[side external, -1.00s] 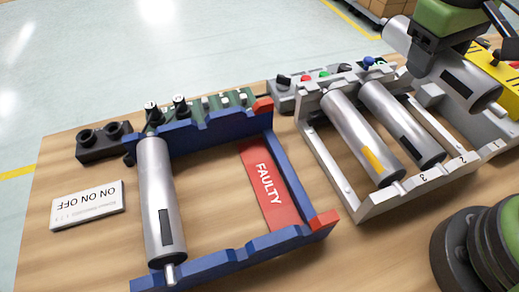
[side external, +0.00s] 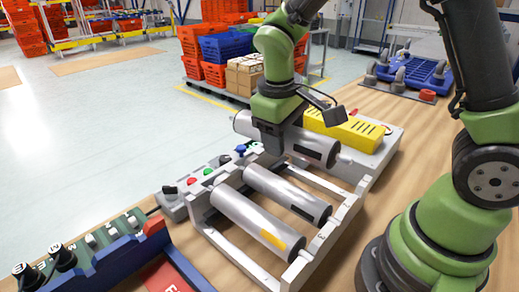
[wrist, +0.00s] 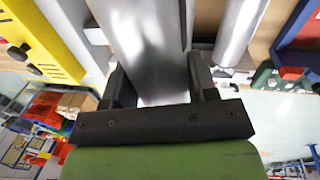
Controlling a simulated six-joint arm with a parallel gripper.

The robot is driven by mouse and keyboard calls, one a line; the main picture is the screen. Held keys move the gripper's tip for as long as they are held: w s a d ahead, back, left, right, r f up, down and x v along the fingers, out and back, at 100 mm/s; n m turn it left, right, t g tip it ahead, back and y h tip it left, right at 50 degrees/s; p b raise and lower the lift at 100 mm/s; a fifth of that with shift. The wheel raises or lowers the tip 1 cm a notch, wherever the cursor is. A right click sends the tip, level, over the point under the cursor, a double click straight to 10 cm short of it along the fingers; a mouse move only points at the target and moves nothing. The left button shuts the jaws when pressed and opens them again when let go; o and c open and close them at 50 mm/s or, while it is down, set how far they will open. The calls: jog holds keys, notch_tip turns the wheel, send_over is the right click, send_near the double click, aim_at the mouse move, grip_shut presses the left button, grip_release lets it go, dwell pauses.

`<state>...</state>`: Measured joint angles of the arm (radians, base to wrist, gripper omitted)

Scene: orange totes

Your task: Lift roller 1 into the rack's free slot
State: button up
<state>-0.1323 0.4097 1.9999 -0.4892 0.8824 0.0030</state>
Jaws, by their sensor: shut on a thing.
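The held roller (side external: 313,148), silver with a black label, lies lengthwise between the jaws of my gripper (side external: 280,140). It is over the far end of the light grey rack (side external: 325,245), beside the yellow block. I cannot tell whether its ends touch the rack. Two rollers lie in the rack: one with a yellow label (side external: 240,217) and one with a black label (side external: 285,190). In the wrist view the held roller (wrist: 150,45) fills the space between the fingers of my gripper (wrist: 160,82); another roller (wrist: 240,28) lies to its right.
The yellow block (side external: 345,128) stands close behind the held roller. A control box with coloured buttons (side external: 195,180) is at the rack's left. A blue frame (side external: 125,262) is at the lower left. A blue tray (side external: 415,72) lies at the back right.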

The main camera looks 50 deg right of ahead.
jog(key=w+a+n, duration=0.1)
jog(key=a+n, duration=0.2)
jog(key=w+a+f+n+t, duration=0.1)
jog(key=a+n, duration=0.2)
jog(key=n, duration=0.1)
jog(key=w+a+n+y, duration=0.1)
jog(key=w+a+n, duration=0.1)
jog(key=a+n, duration=0.1)
jog(key=shift+a+f+n+t, duration=0.15)
jog(key=shift+a+n+t, duration=0.15)
jog(key=shift+a, duration=0.15)
jog(key=s+a+f+n+y, duration=0.1)
jog(key=a+f+n, duration=0.2)
jog(key=a+n, duration=0.5)
jog(key=s+a+f+n+g+y, duration=0.1)
jog(key=s+a+f+n, duration=0.1)
jog(key=a+n, duration=0.6)
jog(key=s+a+f+n+y, duration=0.1)
jog(key=s+a+f+n, duration=0.1)
jog(key=a+n, duration=0.6)
jog(key=shift+f+g, duration=0.4)
jog(key=shift+f, duration=0.5)
jog(key=shift+s+a+f, duration=0.1)
jog(key=shift+f, duration=0.15)
jog(key=shift+f, duration=0.65)
jog(key=shift+f, duration=0.25)
